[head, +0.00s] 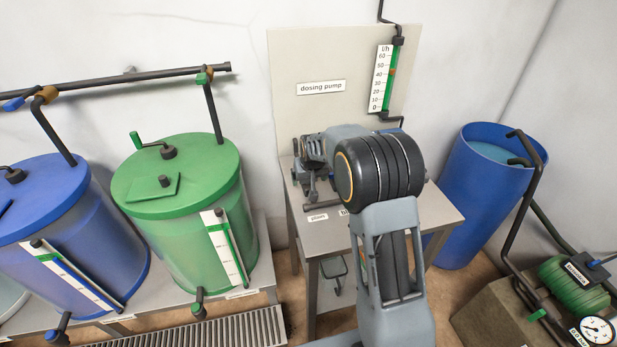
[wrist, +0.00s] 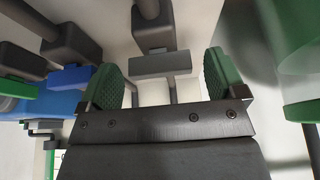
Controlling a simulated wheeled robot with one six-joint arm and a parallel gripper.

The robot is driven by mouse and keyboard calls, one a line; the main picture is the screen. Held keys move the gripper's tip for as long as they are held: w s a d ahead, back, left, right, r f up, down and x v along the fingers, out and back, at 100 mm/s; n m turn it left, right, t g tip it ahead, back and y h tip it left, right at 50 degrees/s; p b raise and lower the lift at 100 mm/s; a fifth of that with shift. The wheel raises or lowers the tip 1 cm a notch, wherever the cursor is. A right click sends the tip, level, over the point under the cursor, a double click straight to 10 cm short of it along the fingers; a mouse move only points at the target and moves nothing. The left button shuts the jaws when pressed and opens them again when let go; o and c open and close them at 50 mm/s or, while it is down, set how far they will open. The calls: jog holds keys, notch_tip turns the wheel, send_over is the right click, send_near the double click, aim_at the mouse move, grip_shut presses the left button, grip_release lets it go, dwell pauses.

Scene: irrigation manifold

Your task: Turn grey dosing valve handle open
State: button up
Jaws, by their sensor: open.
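In the wrist view, a grey bar-shaped handle (wrist: 160,64) sits on a dark stem and lies crosswise in the picture. It appears to be the grey dosing valve handle. My gripper (wrist: 165,76) is open, with one green ribbed pad on each side of this handle. I see a gap to the right pad; the left pad is close, and I cannot tell if it touches. In the head view my arm hides most of the dosing pump bench (head: 450,212), and I cannot make out the grey handle there.
In the wrist view, a blue handle (wrist: 72,77) and a green handle (wrist: 18,89) stand left of my gripper. In the head view, a green tank (head: 180,200) and a blue tank (head: 65,225) stand left of the bench, and an open blue barrel (head: 475,215) stands right.

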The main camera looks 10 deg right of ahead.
jog(key=c, duration=0.9)
jog(key=shift+m+b, duration=0.3)
jog(key=m+b, duration=0.1)
jog(key=m+h+b, duration=0.1)
jog(key=m, duration=0.1)
jog(key=shift+a+f+b, duration=0.15)
jog(key=shift+f+b, duration=0.05)
jog(key=shift+b, duration=0.1)
jog(key=m+h+b, duration=0.1)
jog(key=m+b, duration=0.1)
jog(key=m+g+h+b, duration=0.1)
jog(key=m, duration=0.2)
jog(key=shift+w+a+b, duration=0.1)
jog(key=shift+b, duration=0.3)
jog(key=m, duration=0.1)
jog(key=m+g, duration=0.1)
jog(key=m, duration=0.1)
jog(key=m+h, duration=0.1)
jog(key=shift+w+r+m+g, duration=0.1)
jog(key=shift+r+m+g, duration=0.15)
jog(key=shift+m+g, duration=0.15)
jog(key=shift+w+m+g+p, duration=0.15)
jog(key=shift+m+g, duration=0.3)
jog(key=shift+m, duration=0.65)
jog(key=shift+s+m+g+p, duration=0.15)
jog(key=shift+m+g, duration=0.3)
jog(key=shift+m, duration=0.65)
jog(key=shift+w, duration=0.1)
